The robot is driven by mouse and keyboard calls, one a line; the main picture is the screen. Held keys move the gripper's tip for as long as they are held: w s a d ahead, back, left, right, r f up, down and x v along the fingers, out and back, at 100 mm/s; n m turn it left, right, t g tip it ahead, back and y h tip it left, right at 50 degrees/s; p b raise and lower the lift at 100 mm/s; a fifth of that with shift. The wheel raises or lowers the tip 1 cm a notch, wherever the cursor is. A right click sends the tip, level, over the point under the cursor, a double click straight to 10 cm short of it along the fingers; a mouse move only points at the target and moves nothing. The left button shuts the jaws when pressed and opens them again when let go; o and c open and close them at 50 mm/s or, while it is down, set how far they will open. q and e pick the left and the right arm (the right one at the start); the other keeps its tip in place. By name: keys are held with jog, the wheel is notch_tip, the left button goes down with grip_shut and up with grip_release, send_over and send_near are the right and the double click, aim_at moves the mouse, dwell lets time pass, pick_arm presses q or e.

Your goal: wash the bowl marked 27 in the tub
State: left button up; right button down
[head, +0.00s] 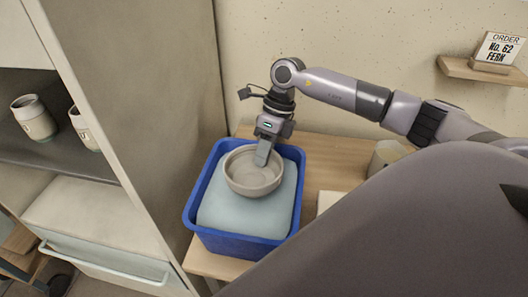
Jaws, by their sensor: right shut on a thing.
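A grey-beige bowl (243,180) is over the blue tub (245,246), at the level of the pale blue water (232,216) or just above it; I cannot tell if it touches. No number shows on the bowl from here. My right gripper (263,158) points down at the bowl's far right rim and is shut on it. The bowl looks about level, with its open side up. My left gripper is not in view.
The tub stands on a wooden table (325,165) beside a tall cabinet panel (165,100). Cups (34,118) stand on a shelf at left. A beige container (385,154) stands right of the tub. An order card, "No. 62 Fern" (498,48), sits on a wall shelf.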

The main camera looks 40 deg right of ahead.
jog(key=shift+r, duration=0.1)
notch_tip(320, 180, up, 6)
jog(key=p, duration=0.4)
jog(key=shift+r+p, duration=0.25)
jog(key=shift+p, duration=0.15)
jog(key=shift+f, duration=0.1)
